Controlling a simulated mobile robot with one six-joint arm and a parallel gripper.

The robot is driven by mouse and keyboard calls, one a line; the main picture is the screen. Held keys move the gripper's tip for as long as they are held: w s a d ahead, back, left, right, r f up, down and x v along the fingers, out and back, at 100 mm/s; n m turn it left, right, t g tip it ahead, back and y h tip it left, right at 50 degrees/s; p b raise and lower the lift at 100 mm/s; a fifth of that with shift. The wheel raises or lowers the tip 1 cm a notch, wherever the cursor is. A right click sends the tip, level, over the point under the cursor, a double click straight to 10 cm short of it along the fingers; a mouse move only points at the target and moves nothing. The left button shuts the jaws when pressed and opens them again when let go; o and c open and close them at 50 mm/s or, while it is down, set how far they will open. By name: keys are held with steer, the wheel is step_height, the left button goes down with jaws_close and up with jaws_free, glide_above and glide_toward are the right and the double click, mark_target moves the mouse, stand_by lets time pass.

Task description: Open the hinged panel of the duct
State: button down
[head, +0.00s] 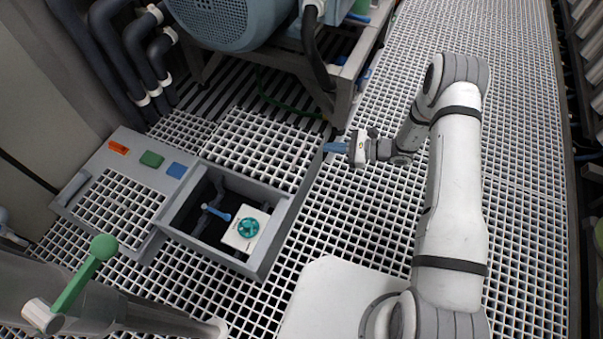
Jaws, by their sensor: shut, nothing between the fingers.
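The duct (282,222) is a grey-framed channel set in the grated floor at the left. A pale grating panel (255,150) lies at its far right part; I cannot tell its hinge line or whether it is flat or slightly raised. In front of it is an uncovered compartment with a blue-handled valve (216,213) and a green handwheel (248,228) on a white block. My gripper (328,147), with blue fingers, is shut and empty. It points left, close to the right end of the panel and the duct's edge; contact is not clear.
A second grating (117,208) lies on the left, with orange (118,148), green (151,159) and blue (176,170) blocks behind it. A blue-grey motor (230,20) on a stand is behind. A green-handled pipe (75,285) is at front left. Floor grating (535,150) on the right is open.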

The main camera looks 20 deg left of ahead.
mark_target(301, 168)
step_height(301, 168, down, 15)
steer(key=a+m+t+y+b, duration=0.1)
steer(key=m+t+b, duration=0.2)
steer(key=m, duration=0.1)
steer(key=a+b, duration=0.1)
steer(key=a, duration=0.2)
steer(key=a+f+b, duration=0.1)
steer(key=a, duration=0.1)
steer(key=a+b, duration=0.1)
steer(key=a, duration=0.2)
steer(key=shift+w+a+f, duration=0.1)
steer(key=shift+a+f, duration=0.05)
steer(key=shift+a, duration=0.65)
steer(key=shift+w+r, duration=0.1)
steer(key=shift+r, duration=0.1)
